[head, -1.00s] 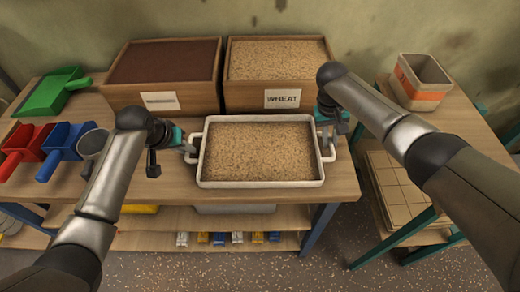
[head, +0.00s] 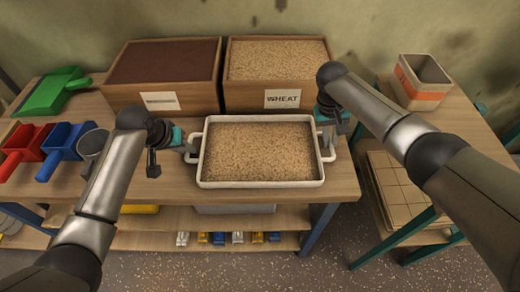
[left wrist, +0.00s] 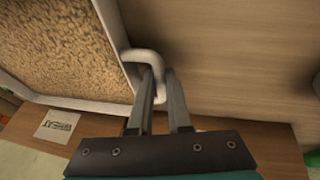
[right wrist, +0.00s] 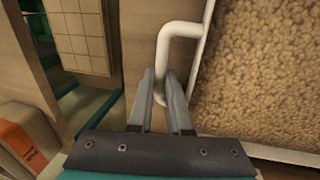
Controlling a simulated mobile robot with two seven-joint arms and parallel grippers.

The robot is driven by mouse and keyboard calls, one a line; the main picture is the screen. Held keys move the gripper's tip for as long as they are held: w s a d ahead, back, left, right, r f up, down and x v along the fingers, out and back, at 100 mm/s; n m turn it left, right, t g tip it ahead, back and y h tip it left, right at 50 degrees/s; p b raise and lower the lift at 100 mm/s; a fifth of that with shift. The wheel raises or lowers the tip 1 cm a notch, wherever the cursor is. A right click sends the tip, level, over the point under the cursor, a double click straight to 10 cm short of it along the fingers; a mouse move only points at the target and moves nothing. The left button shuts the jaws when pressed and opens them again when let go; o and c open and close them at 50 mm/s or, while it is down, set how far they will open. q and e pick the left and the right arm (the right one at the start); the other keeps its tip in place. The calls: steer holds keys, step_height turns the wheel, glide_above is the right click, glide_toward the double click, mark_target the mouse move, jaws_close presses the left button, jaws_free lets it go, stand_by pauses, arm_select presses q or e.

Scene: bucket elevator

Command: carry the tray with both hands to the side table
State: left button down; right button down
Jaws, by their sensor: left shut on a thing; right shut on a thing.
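The white tray (head: 204,170) is filled with grain and sits at the right part of the wooden workbench, in front of the wheat box. It looks level; whether it touches the bench I cannot tell. My left gripper (head: 188,148) is shut on the tray's left handle; the left wrist view shows the fingers (left wrist: 160,92) around the white handle (left wrist: 143,58). My right gripper (head: 328,130) is shut on the right handle; the right wrist view shows its fingers (right wrist: 160,92) around that handle (right wrist: 170,35). The side table (head: 462,112) stands to the right.
An orange-banded container (head: 420,82) stands at the back of the side table. A wheat box (head: 277,80) and a dark-filled box (head: 165,80) stand behind the tray. Scoops in green (head: 50,95), red (head: 25,150) and blue (head: 63,148) lie left. A gap separates bench and side table.

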arm_select(q)
steer(key=shift+r, duration=0.25)
arm_select(e)
steer(key=shift+w+r, duration=0.1)
steer(key=shift+r, duration=0.1)
